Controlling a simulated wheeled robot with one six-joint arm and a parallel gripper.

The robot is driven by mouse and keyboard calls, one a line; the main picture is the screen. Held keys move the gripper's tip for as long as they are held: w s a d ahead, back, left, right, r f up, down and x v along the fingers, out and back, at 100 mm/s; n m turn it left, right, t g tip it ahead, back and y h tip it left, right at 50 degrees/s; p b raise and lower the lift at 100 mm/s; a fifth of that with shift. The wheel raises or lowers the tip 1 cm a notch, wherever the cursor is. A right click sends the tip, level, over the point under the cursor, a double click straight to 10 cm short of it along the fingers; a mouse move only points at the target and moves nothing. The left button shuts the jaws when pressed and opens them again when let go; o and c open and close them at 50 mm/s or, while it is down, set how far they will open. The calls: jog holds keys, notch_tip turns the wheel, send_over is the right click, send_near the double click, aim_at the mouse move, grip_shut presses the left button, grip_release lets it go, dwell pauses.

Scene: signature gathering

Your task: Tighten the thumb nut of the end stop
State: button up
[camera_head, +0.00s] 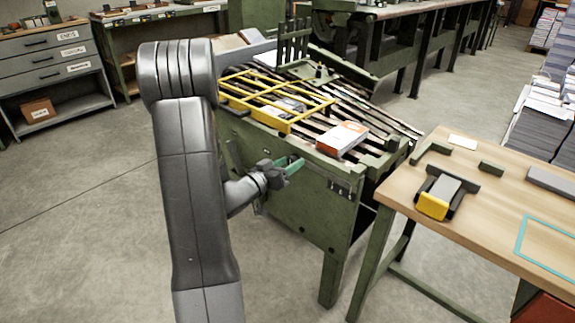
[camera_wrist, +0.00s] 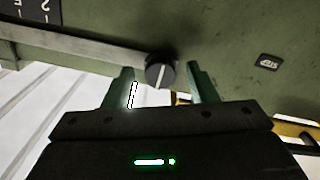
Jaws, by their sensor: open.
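A dark round knob (camera_wrist: 160,71) with a pale line across its face, which looks like the thumb nut, sits at the end of a grey metal strip (camera_wrist: 85,46) on a green panel in the wrist view. My gripper (camera_wrist: 160,68) is open, with one green finger to each side of the knob and a visible gap on both sides. I cannot tell how deep the fingers reach around it. In the head view my gripper (camera_head: 291,167) is at the front side of the green machine (camera_head: 300,205). The knob cannot be made out there.
The machine's slatted top carries a yellow frame (camera_head: 283,127) and an orange-and-white box (camera_head: 342,138). A wooden table (camera_head: 470,215) with a yellow-ended tool (camera_head: 432,206) stands to the right. A dark plate with numbers (camera_wrist: 38,12) is at the wrist view's upper left. The floor at left is clear.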

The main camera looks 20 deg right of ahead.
jog(key=c, duration=1)
jog(key=shift+o, duration=0.2)
jog(key=shift+f+m+b, duration=0.1)
jog(key=shift+m+b, duration=5.85)
jog(key=shift+m, duration=3.05)
jog(key=o, duration=1)
jog(key=shift+c, duration=0.2)
